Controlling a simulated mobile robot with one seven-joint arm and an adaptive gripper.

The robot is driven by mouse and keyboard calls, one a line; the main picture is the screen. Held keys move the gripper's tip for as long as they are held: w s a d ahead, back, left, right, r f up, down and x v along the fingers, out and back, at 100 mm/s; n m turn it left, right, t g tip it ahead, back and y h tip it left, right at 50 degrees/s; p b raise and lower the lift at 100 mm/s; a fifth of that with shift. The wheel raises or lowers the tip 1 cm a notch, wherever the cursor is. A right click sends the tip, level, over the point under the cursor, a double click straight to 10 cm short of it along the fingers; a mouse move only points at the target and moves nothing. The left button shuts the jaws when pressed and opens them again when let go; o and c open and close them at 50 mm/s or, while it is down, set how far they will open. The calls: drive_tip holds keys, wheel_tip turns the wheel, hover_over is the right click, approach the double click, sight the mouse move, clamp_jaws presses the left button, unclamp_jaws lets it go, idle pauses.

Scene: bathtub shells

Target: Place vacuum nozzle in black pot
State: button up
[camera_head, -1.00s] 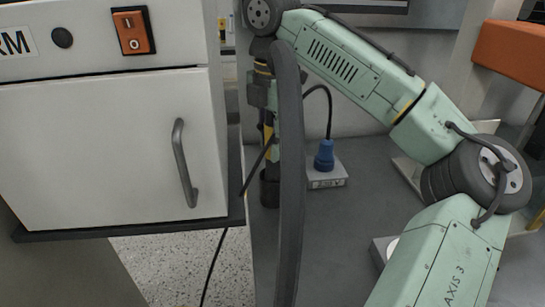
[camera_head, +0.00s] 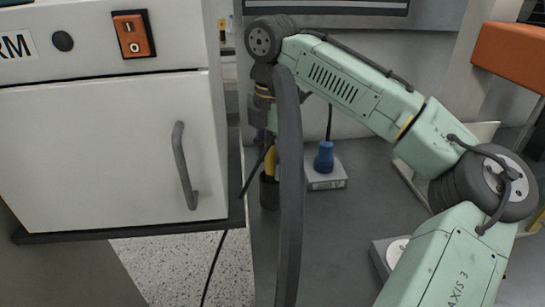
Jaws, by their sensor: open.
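My gripper (camera_head: 262,135) points down near the left edge of the grey worktop, partly hidden by a thick dark hose in front. The jaws are open, though the fingertips are hard to make out. A small dark pot (camera_head: 269,194) stands upright on the worktop below it. A yellow part (camera_head: 271,160), possibly the vacuum nozzle, shows between gripper and pot. Its lower end meets the pot's opening; I cannot tell how deep it sits or whether the fingers touch it.
A blue plug-like object (camera_head: 324,157) with a black cable stands on a pale square base (camera_head: 326,179) right of the pot. A white cabinet (camera_head: 95,150) with a grey handle is close on the left. Grey worktop (camera_head: 345,235) is free in front. An orange box (camera_head: 510,55) is at upper right.

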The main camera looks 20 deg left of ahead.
drive_tip(key=shift+r, duration=0.1)
wheel_tip(320, 180, up, 12)
drive_tip(key=shift+r+p, duration=0.1)
drive_tip(key=shift+p, duration=0.35)
idle(0.3)
